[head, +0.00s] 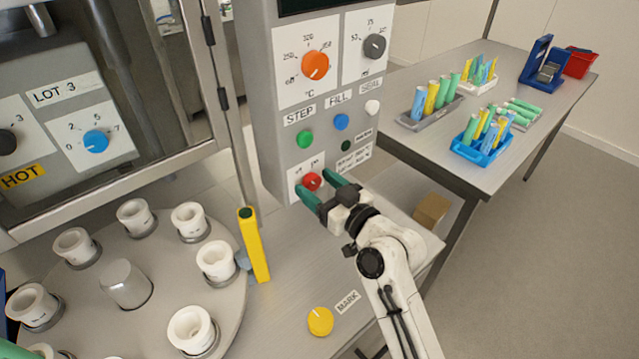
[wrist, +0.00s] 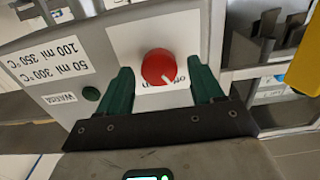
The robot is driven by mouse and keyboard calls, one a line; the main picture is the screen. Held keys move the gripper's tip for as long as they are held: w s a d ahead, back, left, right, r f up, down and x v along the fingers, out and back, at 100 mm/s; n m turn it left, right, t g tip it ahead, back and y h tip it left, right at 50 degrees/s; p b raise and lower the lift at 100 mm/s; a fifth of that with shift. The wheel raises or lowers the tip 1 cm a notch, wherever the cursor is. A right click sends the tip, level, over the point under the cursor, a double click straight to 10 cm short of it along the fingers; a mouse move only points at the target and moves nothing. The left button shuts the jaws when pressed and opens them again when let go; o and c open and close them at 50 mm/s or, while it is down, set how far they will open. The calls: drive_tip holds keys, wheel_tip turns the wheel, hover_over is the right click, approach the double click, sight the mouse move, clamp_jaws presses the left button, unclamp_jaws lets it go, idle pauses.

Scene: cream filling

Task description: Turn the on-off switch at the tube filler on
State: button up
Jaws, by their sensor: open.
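The on-off switch (head: 312,181) is a red round knob on a white plate low on the grey control panel (head: 262,100) of the tube filler. In the wrist view the red knob (wrist: 158,67) shows a white mark at its edge, near upside-down lettering. Which setting the mark points at I cannot tell for sure. My gripper (head: 322,183) has green fingers and is open. In the wrist view its fingers (wrist: 164,85) stand on either side of the knob, with gaps on both sides. They do not visibly touch it.
Above the switch are green (head: 305,139) and blue (head: 341,121) buttons, and orange (head: 315,65) and grey (head: 374,46) dials. A yellow post (head: 254,245) and a round turntable (head: 205,273) with white cups stand left. A yellow MARK button (head: 320,321) sits below.

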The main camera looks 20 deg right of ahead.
drive_tip(key=shift+c, duration=0.4)
drive_tip(key=c, duration=0.9)
drive_tip(key=shift+c, duration=0.2)
drive_tip(key=shift+m, duration=0.4)
drive_tip(key=m+p, duration=0.1)
drive_tip(key=m, duration=0.4)
drive_tip(key=shift+d+m, duration=0.1)
drive_tip(key=shift+m, duration=0.3)
drive_tip(key=m+p, duration=0.2)
drive_tip(key=m, duration=0.3)
drive_tip(key=shift+d+f, duration=0.1)
drive_tip(key=shift+f, duration=0.05)
drive_tip(key=shift+m, duration=0.3)
drive_tip(key=o, duration=1)
